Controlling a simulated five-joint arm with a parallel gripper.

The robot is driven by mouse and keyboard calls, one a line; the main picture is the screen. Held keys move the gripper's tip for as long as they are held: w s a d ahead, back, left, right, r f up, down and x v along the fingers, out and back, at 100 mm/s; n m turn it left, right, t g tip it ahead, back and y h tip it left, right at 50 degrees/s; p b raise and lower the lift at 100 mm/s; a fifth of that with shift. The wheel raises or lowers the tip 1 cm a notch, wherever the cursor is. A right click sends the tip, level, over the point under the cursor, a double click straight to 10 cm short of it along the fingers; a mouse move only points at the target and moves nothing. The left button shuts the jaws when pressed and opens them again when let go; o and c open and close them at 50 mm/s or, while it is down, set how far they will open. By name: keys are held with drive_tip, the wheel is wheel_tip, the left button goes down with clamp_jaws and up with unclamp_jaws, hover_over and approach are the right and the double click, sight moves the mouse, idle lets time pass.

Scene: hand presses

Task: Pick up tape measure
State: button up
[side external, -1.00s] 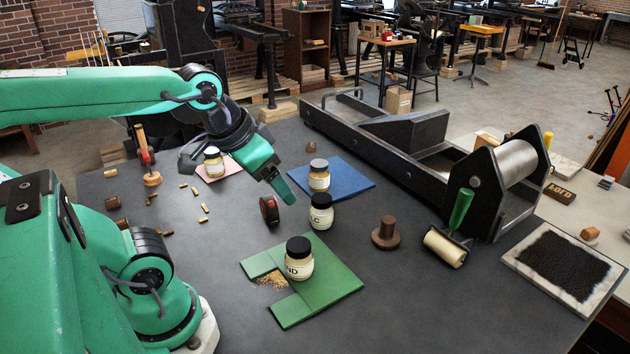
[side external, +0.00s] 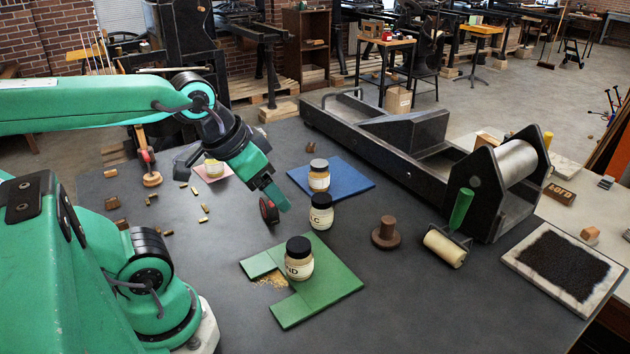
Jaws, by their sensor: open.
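The tape measure (side external: 268,211) is a small dark red and black round case standing on the grey table, left of the jar with the black lid. My gripper (side external: 272,196) reaches down from the upper left, with its green finger just right of and partly over the tape measure. The jaws are open. The other finger is mostly hidden, and I cannot tell whether either finger touches the case.
Close to the right are a jar (side external: 321,212) and a jar on a blue mat (side external: 356,182). A jar (side external: 299,259) stands on the green mat (side external: 330,303) in front. Small brass pieces (side external: 204,208) lie left.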

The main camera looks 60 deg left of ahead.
drive_tip(key=shift+c, duration=0.9)
drive_tip(key=n+g, duration=0.5)
drive_tip(key=n, duration=1.1)
hover_over(269, 208)
drive_tip(key=w+a, duration=0.1)
drive_tip(key=a, duration=0.1)
drive_tip(key=f, duration=1.4)
drive_tip(key=shift+w+f, duration=0.2)
drive_tip(key=shift+f, duration=0.1)
drive_tip(key=shift+a+f+n, duration=0.3)
drive_tip(key=shift+a+f, duration=0.05)
drive_tip(key=shift+f, duration=1.3)
